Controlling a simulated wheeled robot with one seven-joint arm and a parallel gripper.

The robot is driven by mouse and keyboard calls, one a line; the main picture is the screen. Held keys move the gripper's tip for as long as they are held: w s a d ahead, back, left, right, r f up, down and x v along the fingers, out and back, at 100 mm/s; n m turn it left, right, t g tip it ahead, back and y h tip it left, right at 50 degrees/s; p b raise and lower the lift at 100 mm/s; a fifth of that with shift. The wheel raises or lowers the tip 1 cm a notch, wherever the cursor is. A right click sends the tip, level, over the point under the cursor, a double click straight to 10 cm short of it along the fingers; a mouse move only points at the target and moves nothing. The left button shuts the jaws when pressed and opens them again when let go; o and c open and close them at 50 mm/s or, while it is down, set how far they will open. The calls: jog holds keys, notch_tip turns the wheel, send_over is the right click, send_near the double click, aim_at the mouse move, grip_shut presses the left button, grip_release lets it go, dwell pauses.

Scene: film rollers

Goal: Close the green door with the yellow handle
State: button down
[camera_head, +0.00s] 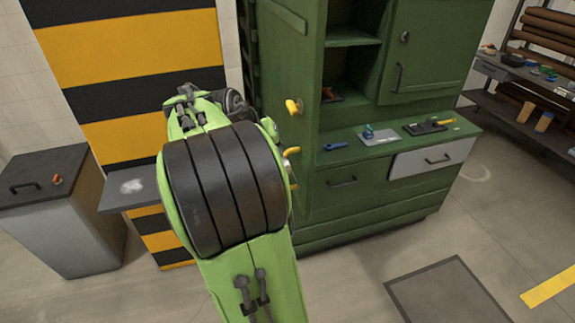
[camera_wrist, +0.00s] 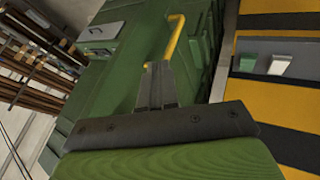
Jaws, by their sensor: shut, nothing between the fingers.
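The green door (camera_head: 289,55) stands open at the left side of the green cabinet, swung outward. Its yellow handle (camera_head: 293,106) shows partly in the head view beside my arm, which covers part of the door. In the wrist view the yellow handle (camera_wrist: 174,38) is a bent bar just beyond my fingertips. My gripper (camera_wrist: 157,66) is shut and empty, its tips close to one end of the handle; I cannot tell whether they touch.
The green cabinet (camera_head: 345,215) has open shelves, a closed right door (camera_head: 430,45) and drawers. Small tools lie on its ledge. A grey bin (camera_head: 65,225) and a striped yellow-black panel (camera_head: 130,50) stand at left. A rack (camera_head: 520,110) is at far right. Floor before the cabinet is clear.

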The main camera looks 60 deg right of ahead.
aim_at(305, 167)
jog(key=shift+s+d+f, duration=0.55)
jog(key=shift+d+f, duration=0.45)
jog(key=shift+d, duration=0.2)
jog(key=shift+s+d+f, duration=0.55)
jog(key=shift+d+f, duration=0.5)
jog(key=shift+d, duration=0.1)
jog(key=shift+s+d+f, duration=0.55)
jog(key=shift+d+f, duration=0.45)
jog(key=shift+d, duration=0.2)
